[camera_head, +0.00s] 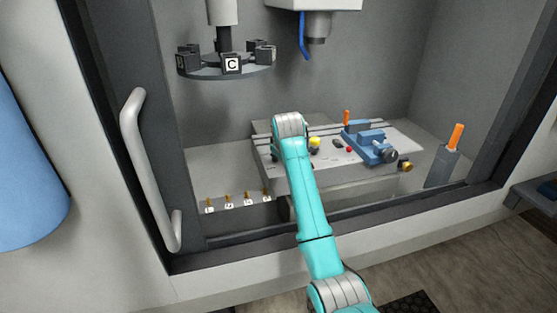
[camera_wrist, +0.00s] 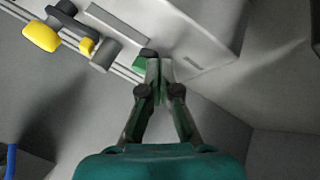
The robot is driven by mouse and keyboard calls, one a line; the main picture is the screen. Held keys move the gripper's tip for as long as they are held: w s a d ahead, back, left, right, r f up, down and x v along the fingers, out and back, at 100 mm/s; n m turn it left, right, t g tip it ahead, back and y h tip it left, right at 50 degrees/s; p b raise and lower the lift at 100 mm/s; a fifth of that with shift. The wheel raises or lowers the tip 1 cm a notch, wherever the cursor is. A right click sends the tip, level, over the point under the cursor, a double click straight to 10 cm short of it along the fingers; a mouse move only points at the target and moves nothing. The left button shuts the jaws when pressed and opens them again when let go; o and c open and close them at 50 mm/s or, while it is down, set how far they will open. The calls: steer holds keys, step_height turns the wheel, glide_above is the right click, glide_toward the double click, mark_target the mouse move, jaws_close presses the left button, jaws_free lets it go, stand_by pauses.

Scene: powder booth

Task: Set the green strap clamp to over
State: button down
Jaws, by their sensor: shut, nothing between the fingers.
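A small green part (camera_wrist: 138,64), likely the green strap clamp, shows in the wrist view beside the left finger, with a dark piece (camera_wrist: 148,53) just above it. My gripper (camera_wrist: 159,66) is shut, its fingertips together and empty. The fingertips overlap the right edge of the green part in the picture; I cannot tell whether they touch it. Much of the clamp is hidden or too small to read, so its setting is unclear. In the head view my arm covers the gripper and I cannot pick out the clamp.
A yellow knob (camera_wrist: 40,36) and a smaller yellow piece (camera_wrist: 87,45) lie left of the fingers. The slotted table (camera_head: 285,175) also carries a blue vise (camera_head: 370,145) and a red button (camera_head: 349,149). An orange-handled lever (camera_head: 456,137) stands at right. A toolholder carousel (camera_head: 225,68) hangs above.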

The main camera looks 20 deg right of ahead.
steer(key=d+n+y, duration=0.1)
steer(key=d+n, duration=0.1)
steer(key=shift+w+n+y, duration=0.25)
steer(key=shift+n+y, duration=0.15)
steer(key=n+y, duration=0.1)
steer(key=d+n, duration=0.1)
steer(key=shift+w+d+n+y, duration=0.15)
steer(key=shift+w+n+y, duration=0.15)
steer(key=shift+w+y, duration=0.1)
steer(key=shift+w+d+n+g+y, duration=0.15)
steer(key=shift+w+d+n+y, duration=0.15)
steer(key=shift+n, duration=0.3)
steer(key=shift+w+d+n+g+y, duration=0.2)
steer(key=shift+n+y, duration=0.1)
steer(key=shift+n, duration=0.3)
steer(key=shift+w+d, duration=0.1)
steer(key=shift+w, duration=0.05)
steer(key=shift+w+d, duration=0.1)
steer(key=shift+w, duration=0.05)
